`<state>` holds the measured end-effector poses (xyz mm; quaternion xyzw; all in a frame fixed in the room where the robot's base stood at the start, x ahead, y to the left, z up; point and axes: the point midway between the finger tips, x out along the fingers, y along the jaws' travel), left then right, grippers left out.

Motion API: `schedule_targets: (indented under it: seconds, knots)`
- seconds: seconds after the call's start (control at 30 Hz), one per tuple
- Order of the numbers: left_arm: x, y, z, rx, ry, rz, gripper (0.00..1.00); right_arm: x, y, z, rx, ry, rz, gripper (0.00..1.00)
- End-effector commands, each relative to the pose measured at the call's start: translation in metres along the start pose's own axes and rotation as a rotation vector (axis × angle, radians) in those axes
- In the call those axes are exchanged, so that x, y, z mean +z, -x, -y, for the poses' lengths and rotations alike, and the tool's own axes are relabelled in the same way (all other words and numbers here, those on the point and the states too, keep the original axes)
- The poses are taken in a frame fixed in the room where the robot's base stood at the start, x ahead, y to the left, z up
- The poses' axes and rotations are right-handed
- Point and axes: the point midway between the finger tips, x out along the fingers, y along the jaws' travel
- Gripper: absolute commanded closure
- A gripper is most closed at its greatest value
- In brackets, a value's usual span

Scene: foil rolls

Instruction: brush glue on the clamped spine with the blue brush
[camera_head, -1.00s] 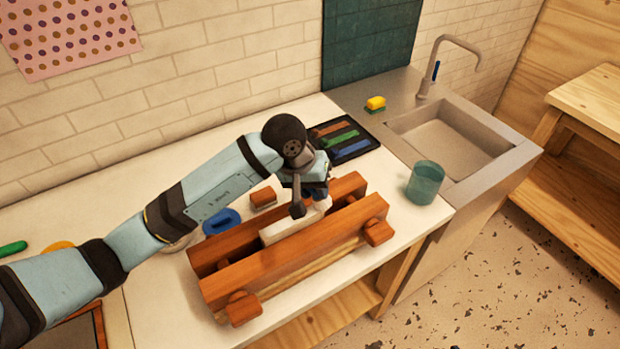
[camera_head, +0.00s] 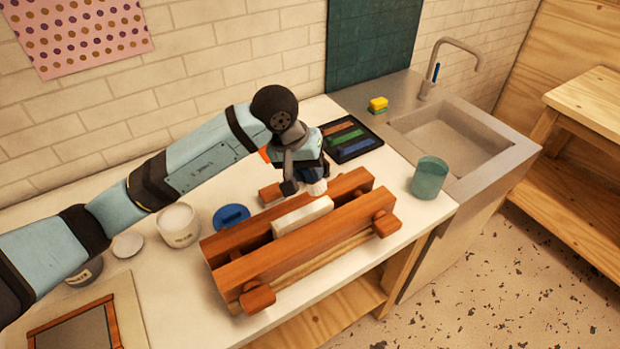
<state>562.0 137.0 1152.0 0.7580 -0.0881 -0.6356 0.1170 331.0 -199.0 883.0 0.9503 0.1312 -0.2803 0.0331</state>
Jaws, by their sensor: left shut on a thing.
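A reddish wooden press (camera_head: 318,242) stands on the white worktop with a pale block clamped between its beams. The block's spine (camera_head: 303,215) faces up. My left gripper (camera_head: 304,187) is at the far beam, behind the block's right end. It is shut on a brush, mostly hidden by the fingers and wrist. The brush's pale tip (camera_head: 317,188) shows beneath, apart from the spine in the picture. I cannot tell its handle colour for sure. A white pot (camera_head: 178,225) with pale contents stands left of the press. My right gripper is not in view.
A dark tray (camera_head: 368,144) with brown, green and blue strips lies behind the press. A blue oval thing (camera_head: 231,216) and a brown block (camera_head: 270,194) lie behind it. A teal glass (camera_head: 428,178) stands at the right, near the sink (camera_head: 450,140).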

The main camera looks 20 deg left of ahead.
Motion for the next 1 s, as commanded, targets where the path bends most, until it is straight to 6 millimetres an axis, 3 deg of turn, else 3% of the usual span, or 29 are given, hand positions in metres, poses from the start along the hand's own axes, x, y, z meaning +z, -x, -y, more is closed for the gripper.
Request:
schedule_targets:
  seconds: [0.3, 0.87, 1.0]
  knots:
    - [-0.008, 0.026, -0.003, -0.001, 0.009, -0.003, 0.94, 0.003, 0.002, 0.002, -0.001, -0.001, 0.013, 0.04]
    - [-0.008, 0.029, -0.003, -0.001, 0.01, -0.003, 0.94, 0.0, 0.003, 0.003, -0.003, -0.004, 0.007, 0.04]
    - [-0.006, 0.03, 0.013, -0.003, 0.004, 0.0, 0.94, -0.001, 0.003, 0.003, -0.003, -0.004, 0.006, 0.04]
